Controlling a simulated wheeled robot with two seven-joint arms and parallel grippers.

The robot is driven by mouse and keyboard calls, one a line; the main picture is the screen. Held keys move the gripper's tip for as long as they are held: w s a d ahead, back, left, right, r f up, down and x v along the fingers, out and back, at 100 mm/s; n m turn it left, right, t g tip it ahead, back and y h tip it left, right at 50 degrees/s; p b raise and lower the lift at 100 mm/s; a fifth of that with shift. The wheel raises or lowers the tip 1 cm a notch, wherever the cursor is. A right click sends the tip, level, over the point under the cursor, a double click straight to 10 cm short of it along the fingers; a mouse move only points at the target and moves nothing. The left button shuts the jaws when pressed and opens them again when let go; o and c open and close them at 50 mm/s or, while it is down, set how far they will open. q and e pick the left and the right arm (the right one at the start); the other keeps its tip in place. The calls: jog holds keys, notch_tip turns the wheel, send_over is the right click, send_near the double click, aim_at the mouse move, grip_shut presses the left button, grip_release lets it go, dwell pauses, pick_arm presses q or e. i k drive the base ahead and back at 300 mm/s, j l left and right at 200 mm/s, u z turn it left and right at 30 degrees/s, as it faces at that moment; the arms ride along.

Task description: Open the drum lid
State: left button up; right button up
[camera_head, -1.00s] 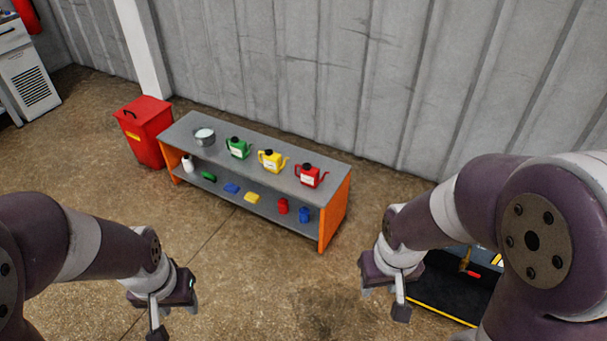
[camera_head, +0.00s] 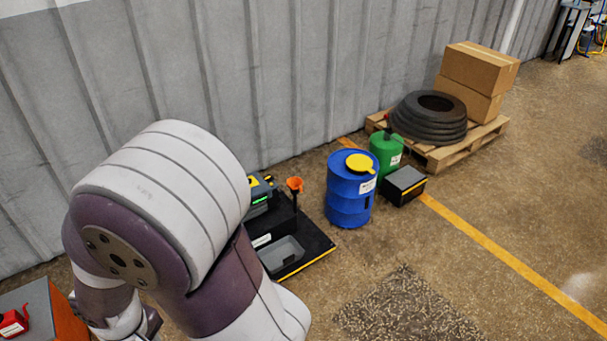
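A blue drum (camera_head: 348,204) stands upright on the floor, right of the middle of the head view. A round yellow lid (camera_head: 360,163) sits on its top and looks closed. One arm of mine fills the left of the view. From the earlier frame it is my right arm. Its gripper (camera_head: 152,322) is mostly hidden behind the arm at the lower left, far from the drum, so its fingers cannot be made out. My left gripper is out of view.
A pallet (camera_head: 458,150) holds tyres and cartons. Floor in front is free.

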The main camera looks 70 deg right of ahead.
aim_at(358, 162)
jog(key=z, duration=2.9)
jog(key=i+l, duration=0.15)
jog(key=i, duration=0.35)
jog(key=i+l, duration=0.15)
jog(key=i, duration=0.3)
jog(key=i+l, duration=0.15)
jog(key=i, duration=0.35)
jog(key=i+l, duration=0.2)
jog(key=i, duration=0.25)
jog(key=i+l, duration=0.15)
jog(key=i, duration=0.35)
jog(key=i+l, duration=0.15)
jog(key=i, duration=0.3)
